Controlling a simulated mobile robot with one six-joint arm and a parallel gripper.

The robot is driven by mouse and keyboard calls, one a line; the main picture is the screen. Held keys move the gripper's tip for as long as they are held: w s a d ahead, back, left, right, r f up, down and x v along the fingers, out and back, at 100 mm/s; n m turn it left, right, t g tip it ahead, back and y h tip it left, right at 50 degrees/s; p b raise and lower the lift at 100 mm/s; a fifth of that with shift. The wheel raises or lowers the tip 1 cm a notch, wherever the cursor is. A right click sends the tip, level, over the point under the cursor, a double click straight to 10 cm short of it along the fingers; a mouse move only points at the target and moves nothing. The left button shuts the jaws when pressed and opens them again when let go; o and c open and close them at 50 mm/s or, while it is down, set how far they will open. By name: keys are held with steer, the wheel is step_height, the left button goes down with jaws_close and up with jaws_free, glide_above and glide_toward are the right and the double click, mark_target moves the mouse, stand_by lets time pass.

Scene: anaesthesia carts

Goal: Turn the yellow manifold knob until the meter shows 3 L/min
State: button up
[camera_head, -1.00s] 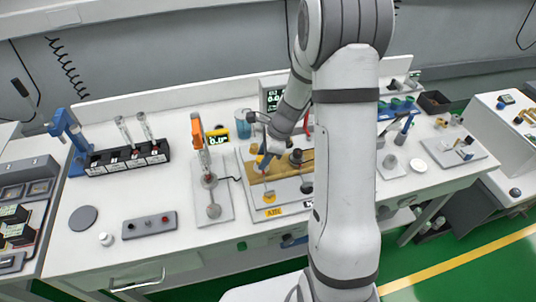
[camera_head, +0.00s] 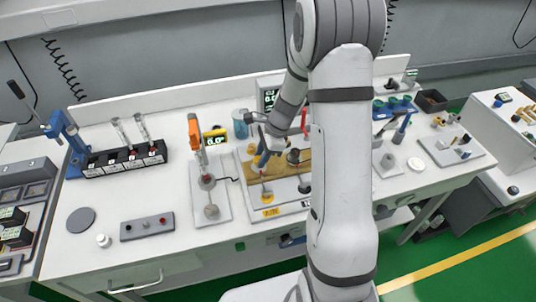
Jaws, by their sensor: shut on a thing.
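The tan manifold block (camera_head: 283,168) sits on a white base plate in the middle of the bench. My gripper (camera_head: 261,158) points down at its left end and is shut on the yellow knob (camera_head: 252,149), which the fingers mostly hide. A yellow round part (camera_head: 267,196) stands in front of the block, below the gripper.
A stand with an orange-topped tube (camera_head: 196,135) is close on the left. A black vial rack (camera_head: 125,160) and grey switch box (camera_head: 147,226) are farther left. A dark knob (camera_head: 294,156) is on the manifold, right of the gripper. My arm hides the bench to its right.

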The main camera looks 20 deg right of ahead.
steer(key=n, duration=0.2)
steer(key=n+g, duration=0.1)
steer(key=n, duration=0.1)
steer(key=n+g, duration=0.1)
steer(key=n, duration=0.1)
steer(key=shift+w+a+f+h+b, duration=0.1)
steer(key=shift+w+a+h+b, duration=0.1)
steer(key=shift+w+h+b, duration=0.15)
steer(key=n+g, duration=0.1)
steer(key=n, duration=0.2)
steer(key=n+g+h+b, duration=0.1)
steer(key=n, duration=0.2)
steer(key=shift+a+h, duration=0.15)
steer(key=shift+h, duration=0.1)
steer(key=shift+s, duration=0.1)
steer(key=o, duration=1)
steer(key=shift+c, duration=0.2)
steer(key=b+v, duration=0.1)
steer(key=v, duration=0.7)
